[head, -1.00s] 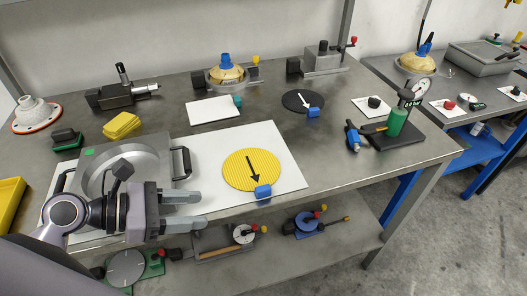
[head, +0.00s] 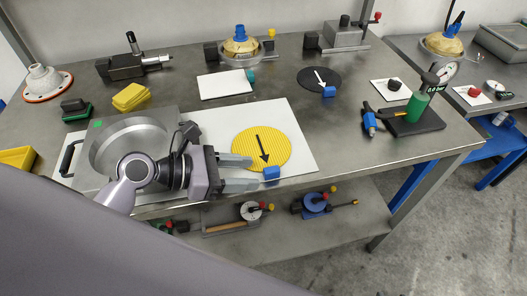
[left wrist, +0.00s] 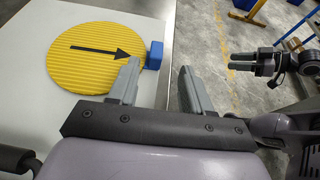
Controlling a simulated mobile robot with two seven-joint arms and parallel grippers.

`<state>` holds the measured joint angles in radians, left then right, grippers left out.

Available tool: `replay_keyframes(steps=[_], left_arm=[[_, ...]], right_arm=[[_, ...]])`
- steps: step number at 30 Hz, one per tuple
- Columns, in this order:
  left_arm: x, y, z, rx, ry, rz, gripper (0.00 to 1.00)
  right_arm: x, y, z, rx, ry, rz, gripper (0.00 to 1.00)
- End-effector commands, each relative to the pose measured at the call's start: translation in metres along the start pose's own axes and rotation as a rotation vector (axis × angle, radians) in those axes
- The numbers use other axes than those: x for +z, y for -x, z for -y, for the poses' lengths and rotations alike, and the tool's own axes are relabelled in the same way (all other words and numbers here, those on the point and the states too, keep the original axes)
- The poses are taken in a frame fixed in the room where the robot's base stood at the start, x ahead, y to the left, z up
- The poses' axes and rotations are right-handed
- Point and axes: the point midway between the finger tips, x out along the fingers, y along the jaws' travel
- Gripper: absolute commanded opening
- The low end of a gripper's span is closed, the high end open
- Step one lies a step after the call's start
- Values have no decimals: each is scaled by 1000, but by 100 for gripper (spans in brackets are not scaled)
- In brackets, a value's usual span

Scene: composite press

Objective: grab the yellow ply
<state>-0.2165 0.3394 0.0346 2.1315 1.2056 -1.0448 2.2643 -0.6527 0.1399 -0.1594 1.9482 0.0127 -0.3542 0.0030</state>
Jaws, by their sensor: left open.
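The yellow ply (head: 258,140) is a round ribbed disc with a black arrow, lying flat on a white sheet on the bench. A blue block (head: 271,173) sits at its near edge, where the arrow points. My left gripper (head: 251,172) is open and empty, its fingertips just left of the blue block in the head view. In the left wrist view the ply (left wrist: 85,52) is at the upper left, and the blue block (left wrist: 154,54) is just beyond the fingertips, nearer the left finger. My right gripper (left wrist: 240,61) shows small at the right of the left wrist view.
A metal plate with a round recess (head: 105,150) lies left of the ply. A black disc (head: 318,77) and a white square (head: 225,85) lie behind it. A green gauge stand (head: 415,112) is at the right. The bench's front edge is close to the gripper.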

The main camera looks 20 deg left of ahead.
Motion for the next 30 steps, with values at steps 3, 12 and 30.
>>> replay_keyframes(steps=[3, 12, 30], left_arm=[[2, -18, -5, 0, 0, 4, 49], [1, -42, -5, 1, 0, 1, 49], [1, -41, -5, 1, -1, 1, 0]], right_arm=[[0, -1, 0, 0, 0, -2, 43], [-1, -2, 0, 0, 1, -4, 43], [-2, -2, 0, 1, 1, -5, 43]])
